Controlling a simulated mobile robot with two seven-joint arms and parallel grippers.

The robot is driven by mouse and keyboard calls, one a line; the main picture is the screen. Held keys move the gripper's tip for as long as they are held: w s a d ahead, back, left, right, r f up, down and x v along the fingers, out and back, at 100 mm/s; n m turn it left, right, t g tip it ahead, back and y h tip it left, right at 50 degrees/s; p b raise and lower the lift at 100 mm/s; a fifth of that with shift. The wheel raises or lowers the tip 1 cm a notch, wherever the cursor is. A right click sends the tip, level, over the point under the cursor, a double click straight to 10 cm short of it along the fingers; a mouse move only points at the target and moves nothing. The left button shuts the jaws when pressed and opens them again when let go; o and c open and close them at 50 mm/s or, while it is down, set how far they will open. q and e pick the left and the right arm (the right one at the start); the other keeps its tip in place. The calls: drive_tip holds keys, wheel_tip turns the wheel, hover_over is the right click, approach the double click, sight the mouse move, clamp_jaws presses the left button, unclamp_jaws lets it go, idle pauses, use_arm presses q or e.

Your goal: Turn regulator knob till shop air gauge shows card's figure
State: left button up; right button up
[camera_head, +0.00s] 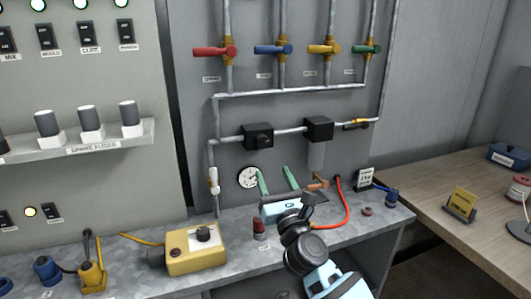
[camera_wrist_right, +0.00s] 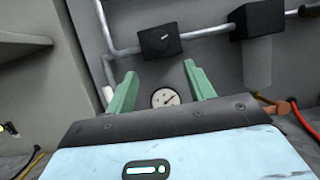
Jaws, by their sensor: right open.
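The regulator knob (camera_head: 263,139) is a dark dial on the front of a black box in the grey pipe line; it also shows in the right wrist view (camera_wrist_right: 165,38). The round white gauge (camera_head: 248,177) is below it on the panel; in the right wrist view the gauge (camera_wrist_right: 165,97) appears between my fingers, its reading too small to tell. A small white card (camera_head: 365,177) stands at the back right of the bench; its figure is not clearly legible. My right gripper (camera_head: 276,170) has green fingers, open and empty, below the knob and apart from it. My left gripper is out of view.
A black filter block (camera_head: 318,128) with a hanging bowl is right of the regulator. Coloured valves (camera_head: 273,49) are above. A yellow box (camera_head: 197,250), a red-topped item (camera_head: 260,228) and an orange-red hose (camera_head: 345,207) occupy the bench. A yellow card (camera_head: 462,202) is on the wooden desk.

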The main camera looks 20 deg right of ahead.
sight(263, 145)
drive_tip(key=shift+m, duration=0.6)
drive_tip(key=x, duration=0.8)
drive_tip(key=shift+s+r+b, duration=0.15)
drive_tip(key=shift+r+b, duration=0.2)
drive_tip(key=shift+b, duration=0.05)
drive_tip(key=shift+w+r, duration=0.25)
drive_tip(key=shift+w, duration=0.15)
drive_tip(key=shift+c, duration=0.4)
drive_tip(key=c, duration=0.9)
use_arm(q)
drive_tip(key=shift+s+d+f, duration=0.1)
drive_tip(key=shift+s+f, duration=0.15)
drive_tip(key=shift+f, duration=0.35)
